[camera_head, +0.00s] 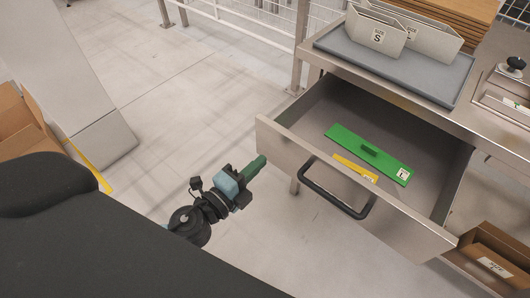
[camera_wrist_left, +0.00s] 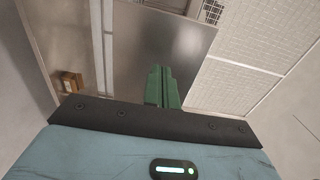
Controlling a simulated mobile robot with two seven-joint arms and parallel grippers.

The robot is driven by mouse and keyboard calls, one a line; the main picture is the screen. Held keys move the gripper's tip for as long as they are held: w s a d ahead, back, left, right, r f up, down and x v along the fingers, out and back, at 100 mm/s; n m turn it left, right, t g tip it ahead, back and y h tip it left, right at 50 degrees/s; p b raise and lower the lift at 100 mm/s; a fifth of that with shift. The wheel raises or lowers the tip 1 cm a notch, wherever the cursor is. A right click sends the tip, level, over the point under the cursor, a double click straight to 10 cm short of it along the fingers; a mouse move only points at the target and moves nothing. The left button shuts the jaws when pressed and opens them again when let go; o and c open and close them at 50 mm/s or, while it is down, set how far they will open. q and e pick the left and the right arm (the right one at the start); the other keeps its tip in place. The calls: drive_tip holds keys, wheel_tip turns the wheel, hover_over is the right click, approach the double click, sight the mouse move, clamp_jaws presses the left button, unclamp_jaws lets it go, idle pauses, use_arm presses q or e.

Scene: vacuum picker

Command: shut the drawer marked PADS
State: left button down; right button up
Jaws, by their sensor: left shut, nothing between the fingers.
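A metal drawer (camera_head: 280,138) stands pulled out from under the workbench, with a black bar handle (camera_head: 336,194) on its front. No PADS marking is readable on it. Inside lie a green flat piece with a grip (camera_head: 372,154) and a yellow strip (camera_head: 355,168). My left gripper (camera_head: 260,162) is left of the drawer front, apart from the handle, its green fingers shut and empty. In the left wrist view the fingers (camera_wrist_left: 161,85) are together, with a smooth grey metal panel (camera_wrist_left: 150,48) beyond them. My right gripper is not in view.
On the bench, a grey tray (camera_head: 425,84) holds white dividers (camera_head: 376,34). A cardboard box (camera_head: 488,262) sits below at the lower right. Another box (camera_head: 18,125) is at the left.

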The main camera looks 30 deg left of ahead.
sight(275, 149)
use_arm(q)
drive_tip(key=shift+x, duration=1.15)
drive_tip(key=shift+w+d+p, duration=0.15)
drive_tip(key=shift+w+p, duration=0.15)
drive_tip(key=shift+w, duration=0.25)
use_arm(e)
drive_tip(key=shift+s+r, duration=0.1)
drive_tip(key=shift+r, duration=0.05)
use_arm(q)
drive_tip(key=shift+w, duration=0.1)
